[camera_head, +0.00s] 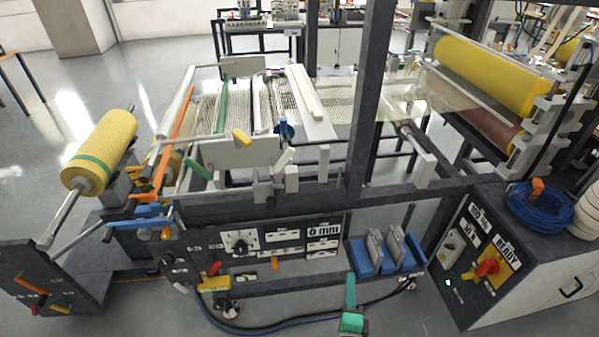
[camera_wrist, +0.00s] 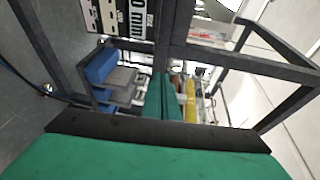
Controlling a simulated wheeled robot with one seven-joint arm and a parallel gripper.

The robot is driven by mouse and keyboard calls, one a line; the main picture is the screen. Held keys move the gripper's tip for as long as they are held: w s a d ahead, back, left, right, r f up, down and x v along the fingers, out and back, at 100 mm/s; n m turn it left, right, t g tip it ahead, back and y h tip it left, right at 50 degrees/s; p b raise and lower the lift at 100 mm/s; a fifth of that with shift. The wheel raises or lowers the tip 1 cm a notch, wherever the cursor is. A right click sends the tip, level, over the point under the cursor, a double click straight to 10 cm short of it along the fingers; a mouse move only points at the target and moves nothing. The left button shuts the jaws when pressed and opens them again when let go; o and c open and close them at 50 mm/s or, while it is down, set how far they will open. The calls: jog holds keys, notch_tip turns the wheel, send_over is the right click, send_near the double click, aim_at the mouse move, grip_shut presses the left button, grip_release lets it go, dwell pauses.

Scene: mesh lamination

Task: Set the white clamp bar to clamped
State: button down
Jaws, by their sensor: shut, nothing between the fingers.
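A long white bar (camera_head: 304,92) lies across a pale plate over the mesh in the middle of the machine; it looks like the white clamp bar. From this view I cannot tell whether it presses down on the mesh. My gripper (camera_head: 351,278) shows green at the bottom centre, in front of the machine and well apart from the bar. In the wrist view its green fingers (camera_wrist: 163,76) are together with nothing between them. The white bar cannot be made out in the wrist view.
A dark upright post (camera_head: 367,90) and a front rail (camera_head: 410,196) stand between my gripper and the mesh. Blue holders (camera_head: 372,262) with grey blocks are just behind my gripper. A control cabinet (camera_head: 535,285) stands at right. Open floor lies at the lower centre-right.

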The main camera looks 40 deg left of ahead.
jog(key=w+a+r+g+y, duration=0.1)
jog(key=w+a+r+y, duration=0.2)
jog(key=a+r, duration=0.2)
jog(key=w+a+r+g+y, duration=0.1)
jog(key=w+a+r+y, duration=0.1)
jog(key=a+r, duration=0.3)
jog(key=w+a+r+m+g+y, duration=0.1)
jog(key=w+a+r+g+y, duration=0.1)
jog(key=a+r, duration=0.4)
notch_tip(320, 180, up, 3)
jog(key=shift+w+f+y, duration=0.15)
jog(key=shift+w+y, duration=0.65)
jog(key=shift+w, duration=0.4)
jog(key=w+a+r, duration=0.3)
jog(key=a, duration=0.7)
jog(key=shift+a+r, duration=0.3)
